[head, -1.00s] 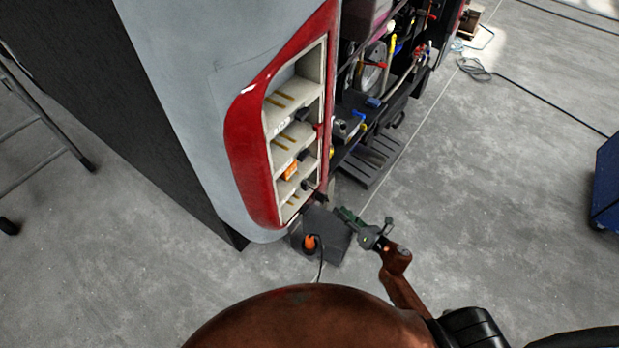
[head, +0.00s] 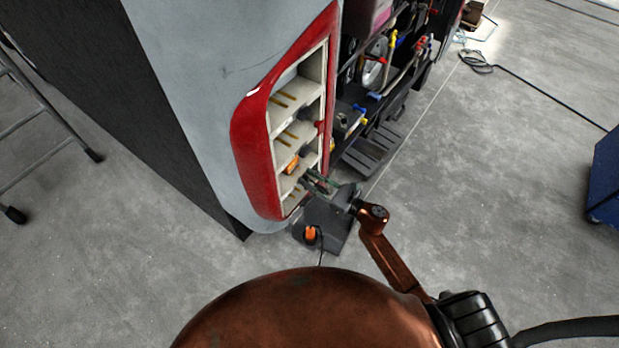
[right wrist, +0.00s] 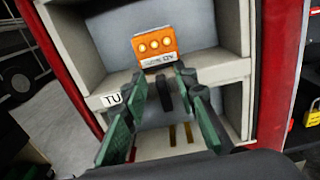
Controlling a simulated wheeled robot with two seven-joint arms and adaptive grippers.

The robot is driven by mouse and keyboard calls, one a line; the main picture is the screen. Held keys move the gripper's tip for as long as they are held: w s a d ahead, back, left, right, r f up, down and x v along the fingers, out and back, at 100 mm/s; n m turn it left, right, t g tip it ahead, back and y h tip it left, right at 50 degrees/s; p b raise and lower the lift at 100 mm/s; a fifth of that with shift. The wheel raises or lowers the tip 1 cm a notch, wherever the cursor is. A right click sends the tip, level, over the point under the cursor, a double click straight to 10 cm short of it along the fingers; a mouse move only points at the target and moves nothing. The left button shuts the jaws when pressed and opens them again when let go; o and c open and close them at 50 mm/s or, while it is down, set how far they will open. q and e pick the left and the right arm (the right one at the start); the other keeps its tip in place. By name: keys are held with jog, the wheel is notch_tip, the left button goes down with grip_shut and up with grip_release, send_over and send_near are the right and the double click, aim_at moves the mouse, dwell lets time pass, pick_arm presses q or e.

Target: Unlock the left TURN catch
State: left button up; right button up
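A red-framed rack of pale shelves (head: 303,110) stands in the middle of the head view. In the right wrist view a black upright catch handle (right wrist: 164,92) sits below an orange box with two lit round lamps (right wrist: 156,46). A white label that begins "TU" (right wrist: 112,99) is on the shelf edge to the left, partly hidden by a finger. My right gripper (head: 318,183) is at the lower shelves. Its green fingers (right wrist: 166,108) are spread, one on each side of the black handle, with gaps visible. My left gripper is not in view.
A yellow padlock (right wrist: 313,115) hangs at the right.

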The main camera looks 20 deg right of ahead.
grip_shut()
dwell(0.3)
jog(key=shift+w, duration=0.1)
dwell(0.4)
jog(key=m, duration=0.4)
jog(key=d+m, duration=0.1)
jog(key=m, duration=0.3)
jog(key=w+f+m, duration=0.1)
jog(key=m, duration=0.4)
jog(key=shift+d+f+b, duration=0.1)
jog(key=shift+d+b, duration=0.15)
jog(key=shift+b, duration=0.15)
jog(key=shift+f+m+p, duration=0.25)
jog(key=shift+m, duration=1)
jog(key=shift+f+m+p, duration=0.2)
jog(key=shift+m, duration=1.05)
